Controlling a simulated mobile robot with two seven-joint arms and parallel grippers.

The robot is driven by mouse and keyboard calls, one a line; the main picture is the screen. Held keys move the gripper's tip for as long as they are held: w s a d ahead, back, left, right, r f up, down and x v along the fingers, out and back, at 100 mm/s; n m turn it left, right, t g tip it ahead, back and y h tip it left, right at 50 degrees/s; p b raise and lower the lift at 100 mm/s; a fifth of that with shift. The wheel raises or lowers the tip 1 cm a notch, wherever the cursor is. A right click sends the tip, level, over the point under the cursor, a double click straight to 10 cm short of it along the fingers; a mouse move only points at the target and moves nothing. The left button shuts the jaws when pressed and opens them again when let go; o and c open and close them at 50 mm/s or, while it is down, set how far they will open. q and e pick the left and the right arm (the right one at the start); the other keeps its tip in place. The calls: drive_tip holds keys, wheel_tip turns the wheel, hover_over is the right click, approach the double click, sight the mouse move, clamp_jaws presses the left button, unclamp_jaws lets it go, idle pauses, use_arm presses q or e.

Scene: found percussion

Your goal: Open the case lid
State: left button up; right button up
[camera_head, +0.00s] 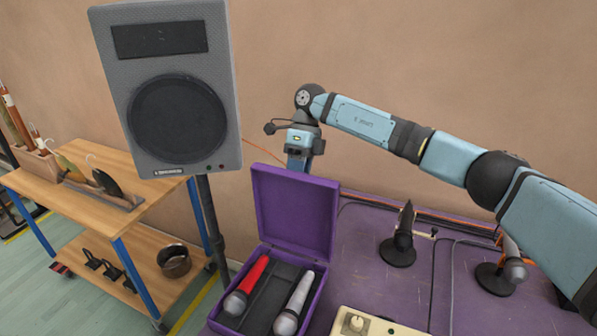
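The purple case (319,301) sits on the purple table. Its lid (296,212) stands raised at the back, roughly upright, so the inside shows. A microphone with a red handle (252,276) and one with a light grey handle (297,299) lie in the dark lining. My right arm reaches in from the right, and its gripper (299,161) points down at the lid's top edge, slightly behind it. The fingertips are hidden by the lid, so I cannot tell whether they are open or touch it. My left gripper is out of view.
A speaker (180,90) on a pole stands left of the case. Two microphones on round stands (398,252) (495,279) and a cream box with a knob (372,323) are on the table (354,267). A wooden trolley (95,215) stands at left.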

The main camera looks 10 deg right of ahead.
drive_tip(key=v, duration=1.4)
drive_tip(key=shift+s+f, duration=0.1)
